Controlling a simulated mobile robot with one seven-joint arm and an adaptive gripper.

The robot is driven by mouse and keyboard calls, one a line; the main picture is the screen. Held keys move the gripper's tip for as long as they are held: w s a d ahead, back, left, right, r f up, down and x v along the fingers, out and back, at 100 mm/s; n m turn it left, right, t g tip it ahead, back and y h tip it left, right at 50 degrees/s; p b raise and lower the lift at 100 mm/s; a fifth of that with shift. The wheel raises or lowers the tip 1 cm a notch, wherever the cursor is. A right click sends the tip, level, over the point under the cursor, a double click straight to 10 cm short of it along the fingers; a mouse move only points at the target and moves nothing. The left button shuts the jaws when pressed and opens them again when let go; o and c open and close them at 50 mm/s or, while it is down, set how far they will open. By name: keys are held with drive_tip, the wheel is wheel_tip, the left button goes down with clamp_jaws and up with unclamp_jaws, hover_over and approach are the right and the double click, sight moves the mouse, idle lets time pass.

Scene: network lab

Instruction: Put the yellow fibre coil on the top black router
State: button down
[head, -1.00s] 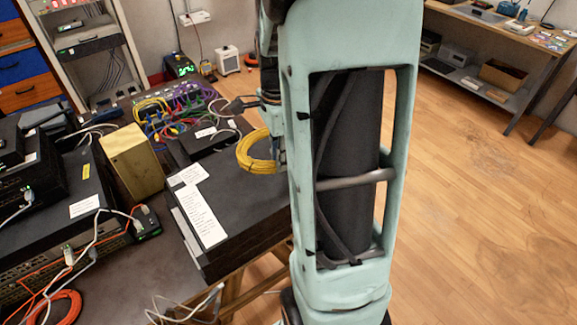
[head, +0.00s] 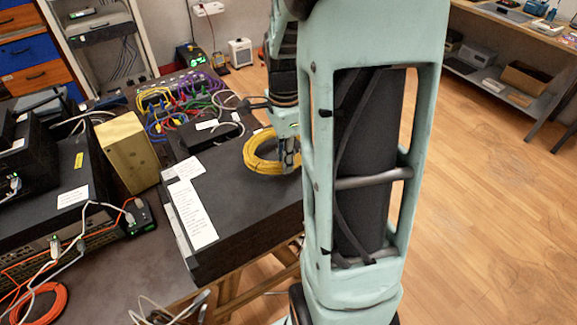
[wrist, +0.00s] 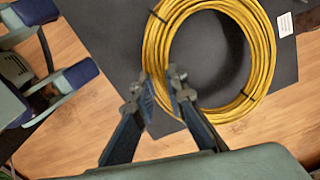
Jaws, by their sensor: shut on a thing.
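The yellow fibre coil (head: 258,165) is a round bundle with black ties. In the head view it is at the far right part of the top black router (head: 245,205), which bears white labels. My gripper (head: 288,160) is at the coil's right side. In the wrist view, my gripper's fingers (wrist: 165,88) are closed on the lower left part of the coil (wrist: 262,50), with the router's dark top (wrist: 105,40) below. I cannot tell whether the coil touches the router or hangs just above it.
A tan box (head: 128,155) stands left of the router. Several coloured cables (head: 185,105) and a smaller black device (head: 210,132) are behind it. An orange coil (head: 40,305) lies at front left. The router's near top is clear apart from labels.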

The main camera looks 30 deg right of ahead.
wheel_tip(320, 180, down, 3)
drive_tip(key=shift+r+b, duration=0.2)
drive_tip(key=shift+b, duration=0.35)
drive_tip(key=shift+r, duration=0.1)
drive_tip(key=shift+s, duration=0.1)
drive_tip(key=c, duration=2.4)
unclamp_jaws()
drive_tip(key=shift+f, duration=0.2)
drive_tip(key=o, duration=0.4)
drive_tip(key=shift+o, duration=0.2)
drive_tip(key=shift+r, duration=0.1)
wheel_tip(320, 180, up, 12)
drive_tip(key=p, duration=0.1)
